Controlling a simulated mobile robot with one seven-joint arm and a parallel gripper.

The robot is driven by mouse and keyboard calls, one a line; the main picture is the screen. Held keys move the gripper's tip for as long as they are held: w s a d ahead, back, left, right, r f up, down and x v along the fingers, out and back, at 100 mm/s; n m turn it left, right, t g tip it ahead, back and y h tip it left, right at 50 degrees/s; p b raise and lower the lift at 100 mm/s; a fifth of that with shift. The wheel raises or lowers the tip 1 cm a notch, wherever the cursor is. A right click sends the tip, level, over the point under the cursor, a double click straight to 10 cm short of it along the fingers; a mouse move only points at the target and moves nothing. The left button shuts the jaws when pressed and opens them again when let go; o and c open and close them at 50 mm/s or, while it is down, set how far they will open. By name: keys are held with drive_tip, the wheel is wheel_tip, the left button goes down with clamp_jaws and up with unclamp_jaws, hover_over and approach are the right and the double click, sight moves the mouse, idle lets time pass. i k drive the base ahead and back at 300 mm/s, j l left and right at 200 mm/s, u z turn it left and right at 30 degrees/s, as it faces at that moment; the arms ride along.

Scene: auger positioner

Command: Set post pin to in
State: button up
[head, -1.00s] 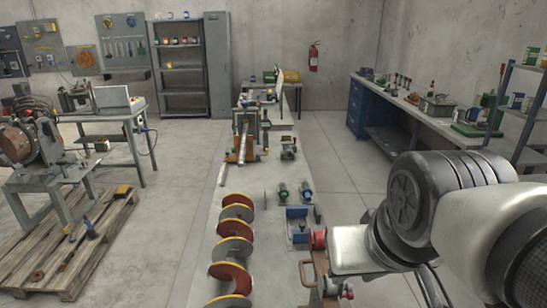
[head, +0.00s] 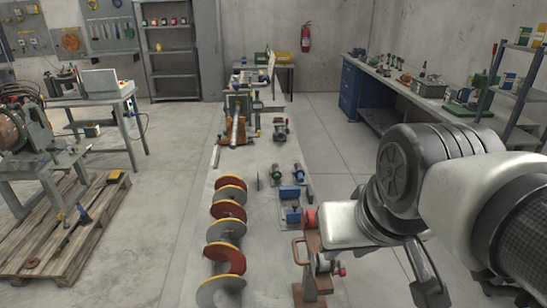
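A red-brown stand (head: 312,243) with a loop handle is at the near right edge of the long bench. A red round knob (head: 310,219) is at its top, and a small metal fitting with a red tip (head: 342,271) is lower down. I cannot tell which of these is the post pin, or whether it is in or out. My arm comes in from the right, and its pale end part (head: 340,226) lies just right of the red knob in the picture. My gripper's fingertips cannot be made out, nor whether they touch anything.
Red and grey auger flights (head: 228,228) lie along the bench's left side. A blue fixture (head: 291,203) stands behind the stand. A clamp rig (head: 238,112) is farther back. A pallet (head: 60,235) is at left, a workbench (head: 405,92) at right. Floor between is clear.

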sight(342, 272)
drive_tip(key=k+l+u, duration=0.1)
drive_tip(key=l, duration=0.25)
drive_tip(key=k+l+u, duration=0.15)
drive_tip(key=l, duration=0.2)
drive_tip(key=k+l+u, duration=0.1)
drive_tip(key=l, duration=0.2)
drive_tip(key=k+l+u, duration=0.15)
drive_tip(key=l, duration=0.15)
